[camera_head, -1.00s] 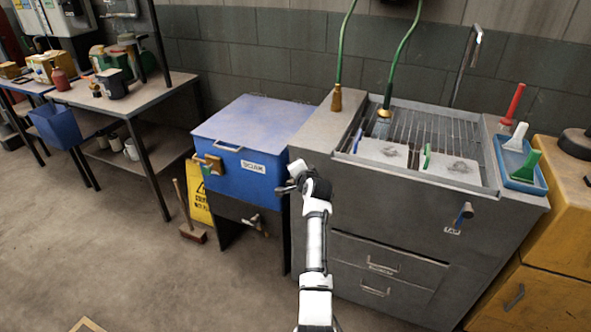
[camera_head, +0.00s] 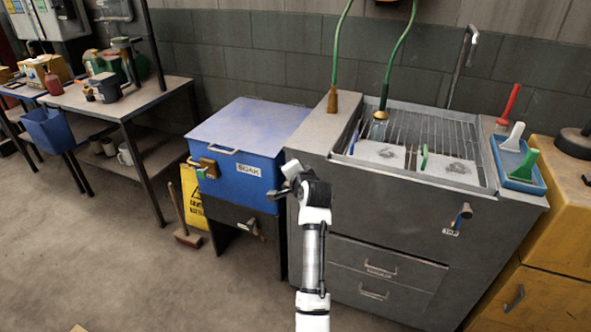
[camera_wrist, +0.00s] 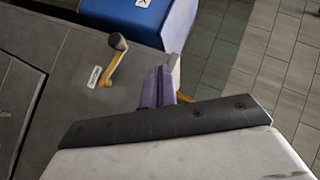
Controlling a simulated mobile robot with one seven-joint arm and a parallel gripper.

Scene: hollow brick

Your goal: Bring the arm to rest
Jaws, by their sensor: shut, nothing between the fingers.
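My arm rises from the bottom centre of the head view, in front of the grey sink cabinet (camera_head: 385,225). Its wrist end is bent left and stands before the gap between the cabinet and the blue soak tub (camera_head: 240,172). My gripper (camera_head: 275,193) is small and dark there, so its fingers are hard to make out. In the wrist view my gripper (camera_wrist: 158,84) shows two purplish fingers side by side, shut and empty. Beyond them are a grey panel and a lever with a dark knob (camera_wrist: 117,42). Whether the fingers touch anything is unclear, but nothing is held.
The sink top holds a wire rack (camera_head: 432,130), pale slabs and green hoses. A blue tray (camera_head: 519,165) with brushes sits at its right, beside a yellow cabinet (camera_head: 540,250). A broom (camera_head: 186,235) and yellow sign (camera_head: 195,198) stand left of the tub. Floor at left is clear.

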